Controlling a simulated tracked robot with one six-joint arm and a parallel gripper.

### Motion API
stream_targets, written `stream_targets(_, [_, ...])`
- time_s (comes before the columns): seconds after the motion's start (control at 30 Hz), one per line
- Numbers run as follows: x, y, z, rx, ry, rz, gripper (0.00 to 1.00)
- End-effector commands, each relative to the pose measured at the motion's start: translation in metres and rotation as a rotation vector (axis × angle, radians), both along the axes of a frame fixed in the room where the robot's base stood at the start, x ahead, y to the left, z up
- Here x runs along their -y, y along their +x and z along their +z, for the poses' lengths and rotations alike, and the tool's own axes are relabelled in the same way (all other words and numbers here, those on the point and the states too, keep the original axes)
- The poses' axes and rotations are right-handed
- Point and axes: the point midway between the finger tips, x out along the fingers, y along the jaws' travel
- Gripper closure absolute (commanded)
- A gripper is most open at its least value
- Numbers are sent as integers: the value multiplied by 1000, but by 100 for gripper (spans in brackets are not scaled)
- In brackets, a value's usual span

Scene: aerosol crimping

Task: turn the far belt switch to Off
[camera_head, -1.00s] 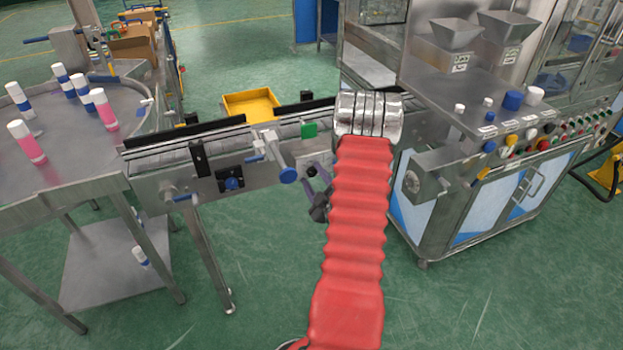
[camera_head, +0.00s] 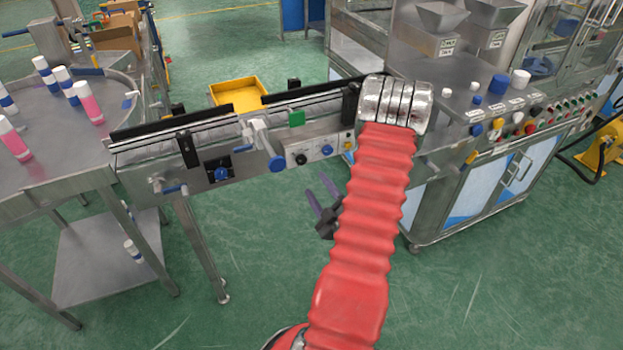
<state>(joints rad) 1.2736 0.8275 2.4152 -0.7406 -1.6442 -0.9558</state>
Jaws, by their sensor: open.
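The conveyor belt (camera_head: 215,130) carries a small grey control panel (camera_head: 313,152) on its near side. The panel has a black knob (camera_head: 300,160), a blue knob (camera_head: 326,150) and a yellow button (camera_head: 347,145). Another blue knob (camera_head: 221,174) sits on a black plate further left. I cannot tell which knob is the far belt switch or read its setting. My gripper (camera_head: 322,196) is open and empty, in front of and below the panel, apart from the knobs. My red-sleeved arm partly hides the gripper's right side and the belt's right end.
A blue handwheel (camera_head: 277,163) sticks out left of the panel. A round steel table (camera_head: 80,160) with pink and white cans stands left. The crimping machine cabinet (camera_head: 500,185) stands right, close to my arm. A yellow tray (camera_head: 239,93) lies behind the belt. Green floor is open below.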

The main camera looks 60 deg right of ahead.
Motion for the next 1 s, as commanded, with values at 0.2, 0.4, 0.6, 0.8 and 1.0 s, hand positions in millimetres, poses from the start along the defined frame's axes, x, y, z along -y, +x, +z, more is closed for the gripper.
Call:
stream_targets(0.2, [-11, -18, 0, -1, 0, 1, 54])
stream_targets(0.4, [-13, -21, 0, 0, 0, 1, 54])
stream_targets(0.6, [-13, -20, 0, 0, 0, 1, 54])
stream_targets(0.8, [-13, -20, 0, 0, 0, 1, 54])
stream_targets(1.0, [-13, -20, -1, 5, 10, 2, 54])
